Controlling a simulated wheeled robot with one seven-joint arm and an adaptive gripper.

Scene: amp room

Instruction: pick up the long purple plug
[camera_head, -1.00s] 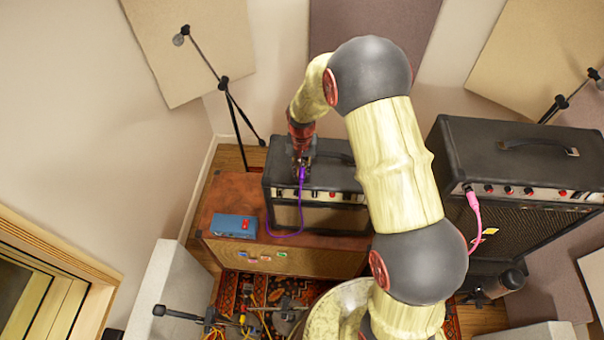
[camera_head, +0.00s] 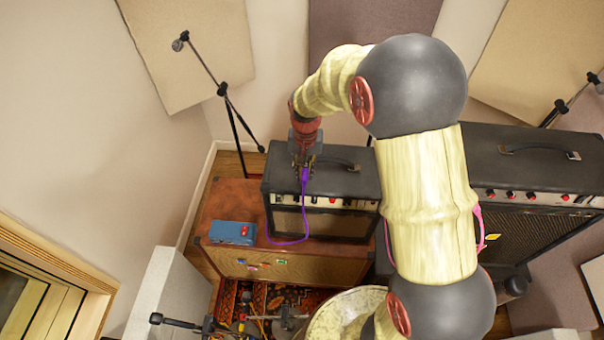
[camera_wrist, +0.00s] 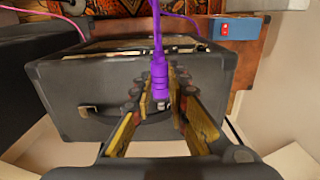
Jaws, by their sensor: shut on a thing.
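The long purple plug (camera_wrist: 159,80) is between the fingers of my gripper (camera_wrist: 160,88) in the wrist view, its cable running up and away. In the head view my gripper (camera_head: 304,166) is shut on the purple plug (camera_head: 304,177) over the front top edge of the small black amp (camera_head: 340,180). The purple cable (camera_head: 272,240) hangs in front of the amp and loops left towards the blue pedal box (camera_head: 232,232). I cannot tell whether the plug's tip is clear of the amp.
The small amp stands on a brown cabinet (camera_head: 222,205). A larger black amp (camera_head: 530,165) stands at right, with a pink cable (camera_head: 479,228) partly behind my arm. Cables and stands clutter the rug (camera_head: 285,296).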

